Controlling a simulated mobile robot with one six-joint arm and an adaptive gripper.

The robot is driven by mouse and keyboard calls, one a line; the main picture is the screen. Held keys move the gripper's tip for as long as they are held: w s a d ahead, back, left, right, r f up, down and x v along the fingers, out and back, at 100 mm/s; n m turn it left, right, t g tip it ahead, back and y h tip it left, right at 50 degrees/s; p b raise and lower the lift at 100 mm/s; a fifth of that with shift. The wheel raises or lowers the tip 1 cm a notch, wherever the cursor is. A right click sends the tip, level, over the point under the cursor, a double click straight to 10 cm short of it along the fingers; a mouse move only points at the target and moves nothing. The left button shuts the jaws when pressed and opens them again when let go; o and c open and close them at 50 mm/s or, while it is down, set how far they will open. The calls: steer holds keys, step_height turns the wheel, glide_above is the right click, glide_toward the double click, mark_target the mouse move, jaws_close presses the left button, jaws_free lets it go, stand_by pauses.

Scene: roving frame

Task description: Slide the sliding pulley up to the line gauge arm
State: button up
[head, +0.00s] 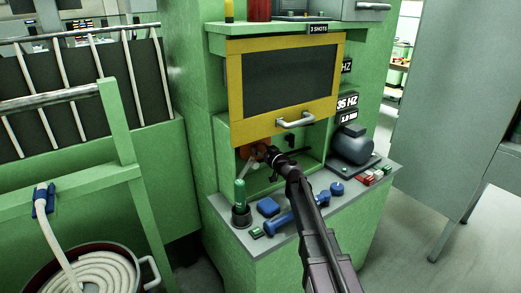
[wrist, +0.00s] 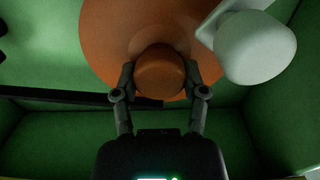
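An orange disc with a round raised knob, which looks like the sliding pulley (head: 247,150), sits inside the green cabinet recess under the yellow-framed panel. In the wrist view the disc (wrist: 108,42) fills the upper middle. Its knob (wrist: 160,72) lies between the two fingers of my gripper (wrist: 159,78), which appear to touch it on both sides. In the head view my gripper (head: 270,156) reaches into the recess and partly hides the disc. A pale, rounded piece (wrist: 255,47) overlaps the disc's right side; I cannot tell whether it is the line gauge arm.
A dark bar (wrist: 60,96) runs left of the disc. The yellow-framed panel (head: 236,95) with a handle (head: 296,122) is above the recess. On the grey ledge stand a green bottle (head: 240,196), a blue dumbbell-shaped piece (head: 283,221) and a grey-blue motor (head: 353,147).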

jaws_close()
steer(key=shift+v, duration=0.95)
steer(key=o, duration=0.9)
jaws_free()
steer(key=shift+s+d, duration=0.1)
steer(key=v, duration=1.1)
steer(key=shift+s+d, duration=0.25)
steer(key=shift+s, duration=0.1)
